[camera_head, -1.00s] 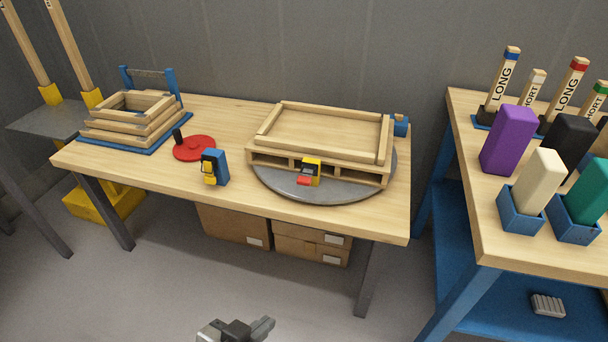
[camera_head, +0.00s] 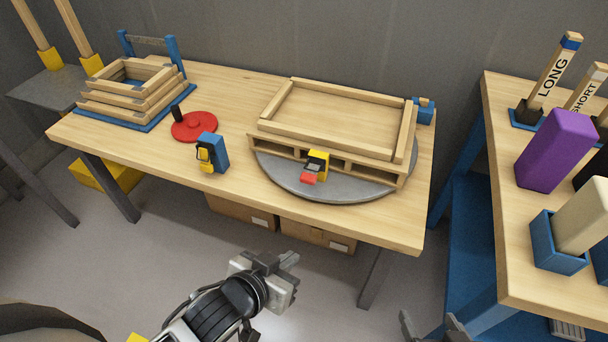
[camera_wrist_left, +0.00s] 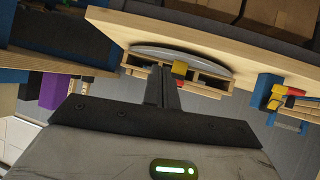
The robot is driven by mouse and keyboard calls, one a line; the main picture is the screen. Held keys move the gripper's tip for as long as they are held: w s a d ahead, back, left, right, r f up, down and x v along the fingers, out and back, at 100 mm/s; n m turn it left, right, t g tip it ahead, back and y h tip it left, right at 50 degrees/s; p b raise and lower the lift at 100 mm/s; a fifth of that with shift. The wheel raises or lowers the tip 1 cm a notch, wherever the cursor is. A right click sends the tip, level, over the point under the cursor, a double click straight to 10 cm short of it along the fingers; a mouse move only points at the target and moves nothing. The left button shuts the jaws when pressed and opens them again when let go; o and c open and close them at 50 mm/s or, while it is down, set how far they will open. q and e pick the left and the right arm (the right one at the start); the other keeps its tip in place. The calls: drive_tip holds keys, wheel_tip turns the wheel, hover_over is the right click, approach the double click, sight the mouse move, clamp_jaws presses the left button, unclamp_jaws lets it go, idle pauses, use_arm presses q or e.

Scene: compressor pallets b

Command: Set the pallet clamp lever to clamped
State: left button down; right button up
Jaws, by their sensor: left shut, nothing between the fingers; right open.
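The pallet clamp (camera_head: 317,163), a yellow and black block with a red lever (camera_head: 308,178), sits at the front edge of the wooden pallet (camera_head: 340,153) on a grey turntable (camera_head: 325,189). The lever points down and outward toward the front. The yellow clamp also shows in the left wrist view (camera_wrist_left: 179,68), beyond the fingertips. My left gripper (camera_head: 288,260) is shut and empty, in front of the table and below the clamp, apart from it. Its closed fingers show in the left wrist view (camera_wrist_left: 161,88). My right gripper (camera_head: 431,327) is open at the bottom edge, partly cut off.
A blue block with a yellow lever (camera_head: 212,153) and a red disc with a black knob (camera_head: 194,126) stand left of the turntable. Stacked wooden frames (camera_head: 130,97) are far left. A second table (camera_head: 500,240) with coloured blocks is on the right. The table's front edge lies between my left gripper and the clamp.

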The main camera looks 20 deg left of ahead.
use_arm(q)
drive_tip(key=w+a+r+n+t+y, duration=0.1)
drive_tip(key=w+a+r+t+y, duration=0.1)
drive_tip(key=w+r, duration=0.6)
drive_tip(key=shift+w+a+n+t+y+p, duration=0.4)
drive_tip(key=shift+w+a+t, duration=0.3)
drive_tip(key=shift+t, duration=0.4)
use_arm(e)
drive_tip(key=shift+w+d, duration=0.1)
drive_tip(key=shift+r, duration=0.1)
use_arm(q)
hover_over(311, 173)
drive_tip(key=s, duration=0.4)
wheel_tip(311, 173, down, 2)
drive_tip(key=shift+w+a+f, duration=0.1)
drive_tip(key=shift+a+f, duration=0.05)
drive_tip(key=shift+f, duration=1)
drive_tip(key=shift+w+a+f, duration=0.1)
drive_tip(key=shift+a+f, duration=0.05)
drive_tip(key=shift+f, duration=1)
use_arm(e)
drive_tip(key=shift+w, duration=0.1)
drive_tip(key=shift+r, duration=0.1)
